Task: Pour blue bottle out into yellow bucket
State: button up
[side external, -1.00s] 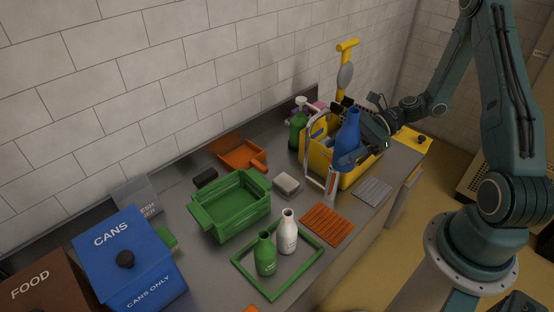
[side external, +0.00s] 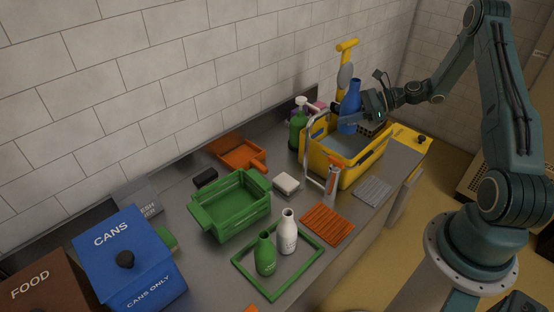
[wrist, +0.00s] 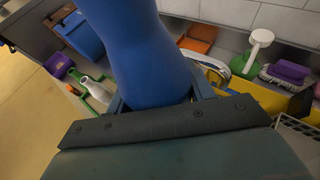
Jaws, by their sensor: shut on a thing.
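The blue bottle (side external: 351,100) is upright in the side view, at the back part of the yellow bucket. My gripper (side external: 362,119) is shut on it from the right. The bottle also fills the upper middle of the wrist view (wrist: 140,50), between my fingers. The yellow bucket (side external: 346,173) is a wide rectangular tub on the right end of the counter, with a grey interior showing in the side view. I cannot tell whether the bottle's base is above the bucket's back rim or beyond it. Part of the bucket shows at right in the wrist view (wrist: 270,97).
A green bin (side external: 232,210), a green tray (side external: 240,270) with two bottles, and an orange mat (side external: 327,223) lie to the left and front.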

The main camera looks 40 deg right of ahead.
jog(key=w+d+r+m+t+h, duration=0.1)
jog(key=w+d+m+h, duration=0.15)
jog(key=d, duration=0.55)
jog(key=w+d+r+m+t+h, duration=0.1)
jog(key=w+d+r+m+h, duration=0.15)
jog(key=d, duration=0.65)
notch_tip(320, 180, down, 6)
jog(key=shift+w+a, duration=0.25)
jog(key=shift+w, duration=0.1)
jog(key=shift+n, duration=0.3)
